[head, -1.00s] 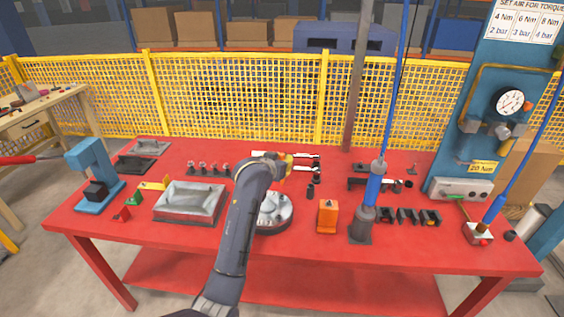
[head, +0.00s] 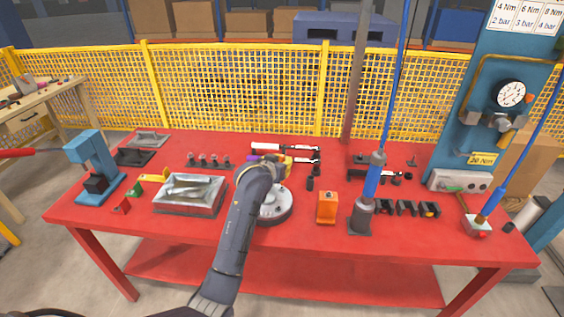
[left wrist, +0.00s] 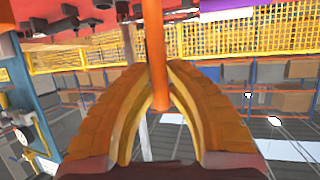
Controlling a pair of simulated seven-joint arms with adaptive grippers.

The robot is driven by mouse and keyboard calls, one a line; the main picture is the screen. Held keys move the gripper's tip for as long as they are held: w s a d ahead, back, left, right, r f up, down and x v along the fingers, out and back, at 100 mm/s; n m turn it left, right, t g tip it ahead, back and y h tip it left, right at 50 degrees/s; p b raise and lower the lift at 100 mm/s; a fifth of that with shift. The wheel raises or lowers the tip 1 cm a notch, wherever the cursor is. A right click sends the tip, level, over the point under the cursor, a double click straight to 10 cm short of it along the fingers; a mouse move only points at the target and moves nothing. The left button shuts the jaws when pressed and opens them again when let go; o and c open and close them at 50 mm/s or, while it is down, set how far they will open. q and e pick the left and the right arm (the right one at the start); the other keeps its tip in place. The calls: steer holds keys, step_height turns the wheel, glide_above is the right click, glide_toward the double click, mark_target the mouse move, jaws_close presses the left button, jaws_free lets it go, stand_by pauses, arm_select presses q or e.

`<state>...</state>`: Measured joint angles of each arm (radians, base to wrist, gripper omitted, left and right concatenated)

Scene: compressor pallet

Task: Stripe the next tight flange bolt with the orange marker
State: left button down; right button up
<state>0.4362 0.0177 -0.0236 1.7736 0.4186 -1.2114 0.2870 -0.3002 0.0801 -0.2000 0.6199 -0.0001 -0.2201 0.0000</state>
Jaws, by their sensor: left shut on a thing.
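My left gripper (head: 284,164) is over the middle of the red table, above the far edge of a round grey flange part (head: 282,211). In the left wrist view its two ridged orange-yellow fingers (left wrist: 157,85) are shut on the orange marker (left wrist: 153,45), a slim orange rod. The marker cannot be made out in the head view. My left arm covers much of the flange part. Some bolt-like bumps show on its top, but I cannot tell which are tight or striped. My right gripper is not in view.
An orange block (head: 327,207) and a blue tool on a dark stand (head: 361,217) stand right of the flange part. A grey metal tray (head: 189,207) lies left. Torque-wrench-like tools (head: 300,148) lie behind the gripper. The table's front strip (head: 300,243) is clear.

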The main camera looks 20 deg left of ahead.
mark_target(282, 155)
arm_select(q)
steer(key=shift+f, duration=0.55)
stand_by(0.9)
steer(key=shift+r, duration=2.55)
